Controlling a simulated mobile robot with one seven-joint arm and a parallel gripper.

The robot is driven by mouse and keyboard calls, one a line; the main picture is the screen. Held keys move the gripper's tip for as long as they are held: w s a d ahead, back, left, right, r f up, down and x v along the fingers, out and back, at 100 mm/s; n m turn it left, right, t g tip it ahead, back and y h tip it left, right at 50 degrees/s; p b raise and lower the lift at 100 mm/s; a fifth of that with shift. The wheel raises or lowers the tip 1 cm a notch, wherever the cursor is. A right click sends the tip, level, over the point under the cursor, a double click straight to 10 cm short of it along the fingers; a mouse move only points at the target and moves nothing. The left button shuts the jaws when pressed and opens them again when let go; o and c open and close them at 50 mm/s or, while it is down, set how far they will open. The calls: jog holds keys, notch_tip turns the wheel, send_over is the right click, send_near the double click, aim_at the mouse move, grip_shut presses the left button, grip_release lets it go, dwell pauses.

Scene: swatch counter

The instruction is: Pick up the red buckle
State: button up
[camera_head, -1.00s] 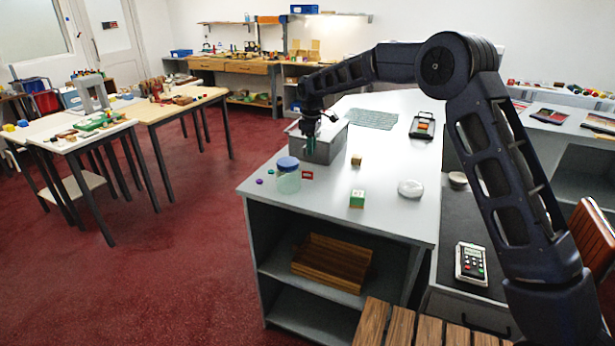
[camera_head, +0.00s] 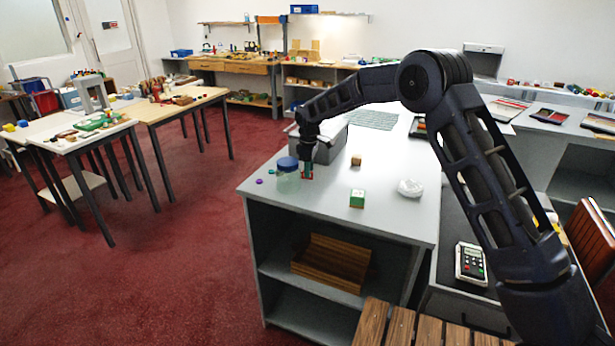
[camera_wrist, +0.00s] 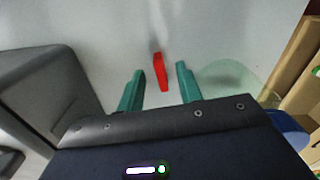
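The red buckle (camera_wrist: 160,72) lies on the grey counter (camera_head: 400,215). In the wrist view it sits just ahead of and between the two green fingertips, with a gap on each side. In the head view only a bit of red (camera_head: 307,176) shows at my gripper's tip, the rest hidden behind the fingers. My gripper (camera_wrist: 160,80) is open, pointing down at the counter. It also shows in the head view (camera_head: 307,172), right beside the jar.
A clear jar with a blue lid (camera_head: 287,166) stands close to my gripper, and a grey bin (camera_head: 327,146) is just behind. A green-and-white cube (camera_head: 357,198), a small wooden cube (camera_head: 356,161) and a crumpled clear item (camera_head: 410,187) lie to the right.

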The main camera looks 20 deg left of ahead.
jog(key=shift+f, duration=0.9)
grip_shut()
jog(key=shift+r, duration=0.1)
